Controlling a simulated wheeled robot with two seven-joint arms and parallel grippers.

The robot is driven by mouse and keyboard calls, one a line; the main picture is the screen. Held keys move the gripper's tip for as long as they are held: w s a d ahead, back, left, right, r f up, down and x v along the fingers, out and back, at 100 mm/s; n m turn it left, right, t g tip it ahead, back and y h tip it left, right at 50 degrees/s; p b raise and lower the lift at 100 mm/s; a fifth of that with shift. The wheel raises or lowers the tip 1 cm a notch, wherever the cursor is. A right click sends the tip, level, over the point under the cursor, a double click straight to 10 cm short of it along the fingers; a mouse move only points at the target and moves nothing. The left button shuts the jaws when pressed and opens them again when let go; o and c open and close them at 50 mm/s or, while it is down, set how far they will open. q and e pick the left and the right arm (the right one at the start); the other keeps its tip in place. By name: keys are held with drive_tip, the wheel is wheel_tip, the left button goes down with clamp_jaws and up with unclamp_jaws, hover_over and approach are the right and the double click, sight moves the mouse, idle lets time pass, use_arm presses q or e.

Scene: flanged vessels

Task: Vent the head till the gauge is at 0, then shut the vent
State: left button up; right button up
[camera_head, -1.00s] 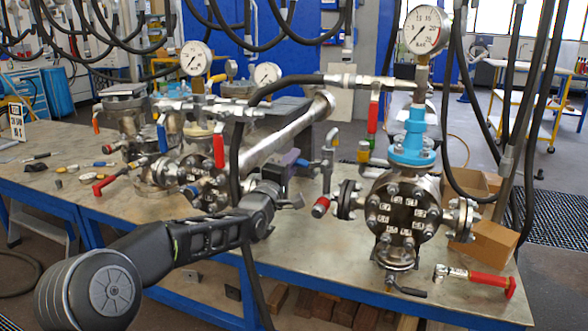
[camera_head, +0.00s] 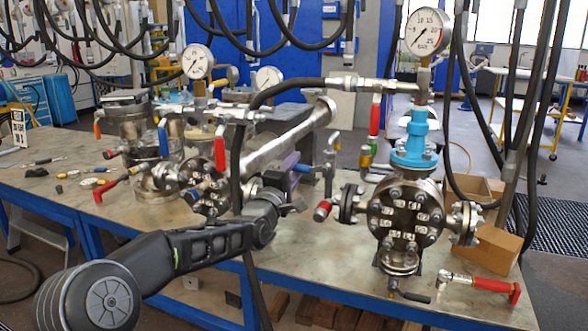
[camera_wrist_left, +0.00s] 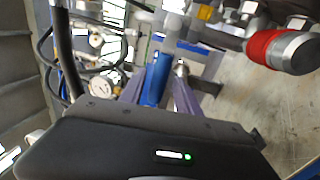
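The pressure gauge (camera_head: 430,32) stands above the blue neck (camera_head: 415,150) of the flanged vessel head (camera_head: 405,212). Its needle is too small to read surely. Left of the head is a small upright pipe (camera_head: 329,180) with a red-and-metal end piece (camera_head: 322,210); that end piece also shows in the left wrist view (camera_wrist_left: 282,50). A blue lever (camera_head: 303,168) sticks out from this pipe to the left. My left gripper (camera_head: 283,172) is beside it, and in the left wrist view the lever (camera_wrist_left: 156,80) lies between the spread purple fingers (camera_wrist_left: 160,92). My right gripper is out of view.
A red lever (camera_head: 374,118) hangs at the hose line above. A red-handled wrench (camera_head: 485,284) lies at the table's right. Other vessels and a second gauge (camera_head: 197,61) stand at the left. Black hoses hang overhead. A cardboard box (camera_head: 494,244) sits behind the head.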

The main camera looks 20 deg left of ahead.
use_arm(q)
drive_tip(key=shift+s, duration=0.15)
drive_tip(key=s+f+b, duration=0.1)
drive_tip(key=s, duration=0.6)
drive_tip(key=shift+s+a+f, duration=0.2)
drive_tip(key=shift+a+f, duration=0.05)
